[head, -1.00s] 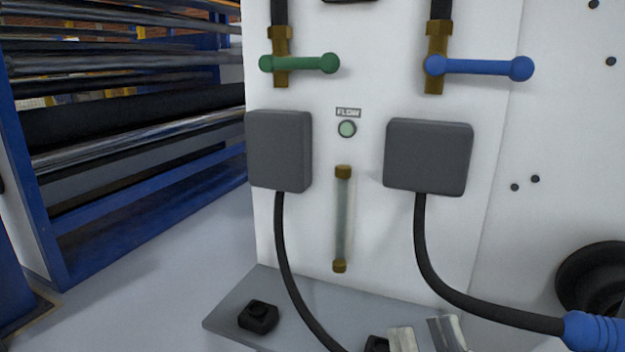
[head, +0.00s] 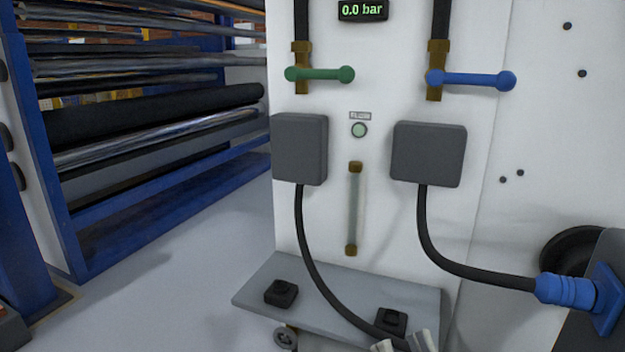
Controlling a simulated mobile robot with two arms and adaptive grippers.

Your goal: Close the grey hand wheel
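No hand wheel can be made out for certain. A small grey wheel (head: 285,339) shows at the bottom edge of the head view, below the grey shelf; I cannot tell whether it is a hand wheel or a castor. My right gripper (head: 404,343) shows only its pale fingertips at the bottom edge, in front of the shelf's right part. My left gripper is out of view.
The white panel carries a green lever (head: 320,74), a blue lever (head: 470,79), a 0.0 bar display (head: 362,10) and two grey boxes with hanging cables. A blue connector (head: 568,290) ends the right cable. The grey shelf (head: 335,292) juts out below. Floor is clear at left.

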